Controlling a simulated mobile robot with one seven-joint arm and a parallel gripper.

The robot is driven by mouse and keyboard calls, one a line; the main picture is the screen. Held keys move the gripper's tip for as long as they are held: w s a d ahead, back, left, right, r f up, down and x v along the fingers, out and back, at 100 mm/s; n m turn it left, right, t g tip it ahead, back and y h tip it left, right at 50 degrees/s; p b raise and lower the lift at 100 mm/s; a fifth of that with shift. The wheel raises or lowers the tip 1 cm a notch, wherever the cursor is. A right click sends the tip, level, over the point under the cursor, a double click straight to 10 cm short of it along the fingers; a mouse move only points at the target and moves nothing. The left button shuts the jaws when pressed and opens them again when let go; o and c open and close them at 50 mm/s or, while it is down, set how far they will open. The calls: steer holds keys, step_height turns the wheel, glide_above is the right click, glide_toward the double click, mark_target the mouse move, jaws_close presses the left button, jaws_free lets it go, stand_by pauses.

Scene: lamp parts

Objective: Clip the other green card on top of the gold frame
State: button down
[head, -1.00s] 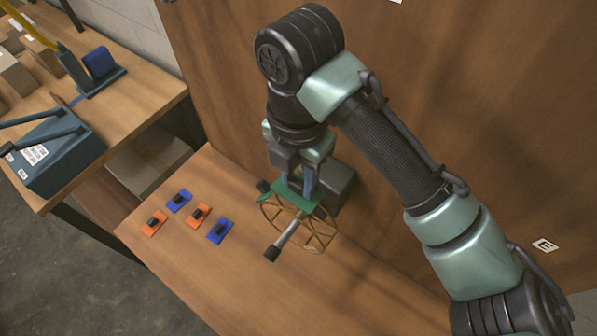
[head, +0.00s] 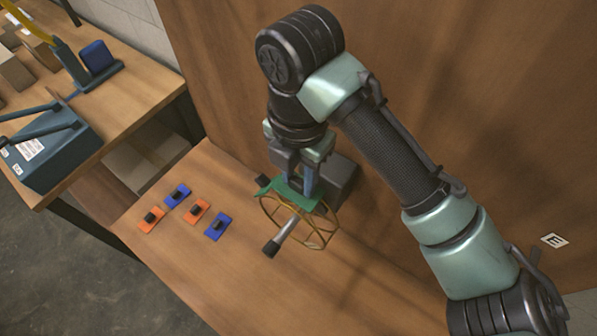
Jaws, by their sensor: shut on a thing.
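The gold frame (head: 322,237) is a round wire cage in the middle of the head view, with a grey rod (head: 285,233) through it ending in a black knob. A green card (head: 293,193) lies along the frame's top edge. My gripper (head: 299,188) points down from above and is shut on the green card. The card appears to touch the top of the frame; whether it is clipped there cannot be told. Only one green piece can be made out clearly.
Two orange cards (head: 151,219) and two blue cards (head: 218,226) with black clips lie on the table (head: 215,285) left of the frame. A dark grey block (head: 343,178) stands behind the frame. A wooden wall (head: 450,90) rises behind. The table's front is clear.

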steer(key=shift+w+f+b, duration=0.1)
steer(key=shift+f+b, duration=0.7)
steer(key=shift+f, duration=0.4)
stand_by(1.6)
steer(key=shift+c, duration=2.3)
jaws_free()
